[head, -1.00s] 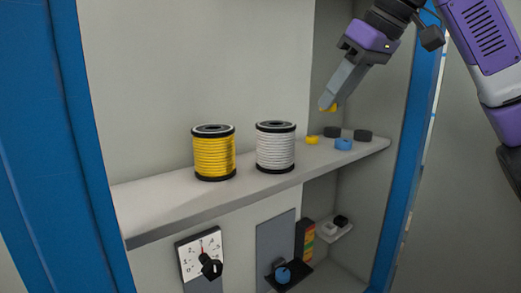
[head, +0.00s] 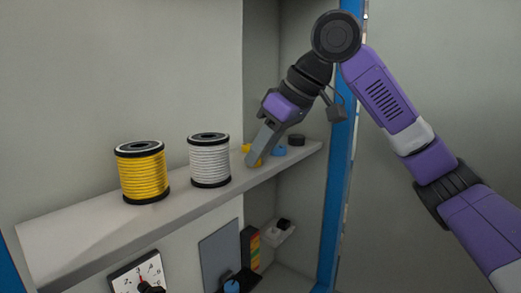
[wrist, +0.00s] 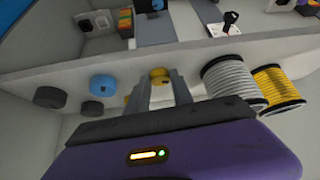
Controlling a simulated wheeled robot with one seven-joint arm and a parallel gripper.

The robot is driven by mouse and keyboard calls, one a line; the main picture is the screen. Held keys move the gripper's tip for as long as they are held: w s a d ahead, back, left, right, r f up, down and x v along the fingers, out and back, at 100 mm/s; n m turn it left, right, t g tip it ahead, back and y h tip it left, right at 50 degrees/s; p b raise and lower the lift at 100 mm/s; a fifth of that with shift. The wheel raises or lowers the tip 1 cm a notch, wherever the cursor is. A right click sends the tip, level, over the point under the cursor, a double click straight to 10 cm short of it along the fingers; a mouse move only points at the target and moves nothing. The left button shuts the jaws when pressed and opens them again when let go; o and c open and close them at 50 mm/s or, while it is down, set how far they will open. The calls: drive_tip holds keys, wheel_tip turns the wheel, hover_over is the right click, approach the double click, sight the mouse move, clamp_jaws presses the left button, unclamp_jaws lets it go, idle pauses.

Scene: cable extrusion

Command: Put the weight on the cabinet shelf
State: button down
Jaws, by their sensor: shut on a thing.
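My gripper (head: 253,160) points down at the right half of the upper cabinet shelf (head: 105,215). It is shut on a small yellow weight (wrist: 160,73), seen between the fingertips in the wrist view and beside them in the head view (head: 259,162). The held weight is at or just above the shelf near its front edge; I cannot tell whether it touches. A second yellow weight (head: 246,147) sits on the shelf behind the fingers, partly hidden. A blue weight (head: 279,151) and two black weights (wrist: 50,97) (wrist: 92,108) lie farther right on the shelf.
A white cable spool (head: 210,161) stands close left of my gripper, with a yellow spool (head: 142,173) beyond it. The blue cabinet post (head: 338,170) is at the right. Below the shelf are a dial (head: 138,277) and a grey panel (head: 221,252).

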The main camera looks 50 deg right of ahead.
drive_tip(key=c, duration=1.1)
unclamp_jaws()
drive_tip(key=v, duration=1.2)
drive_tip(key=shift+r, duration=0.1)
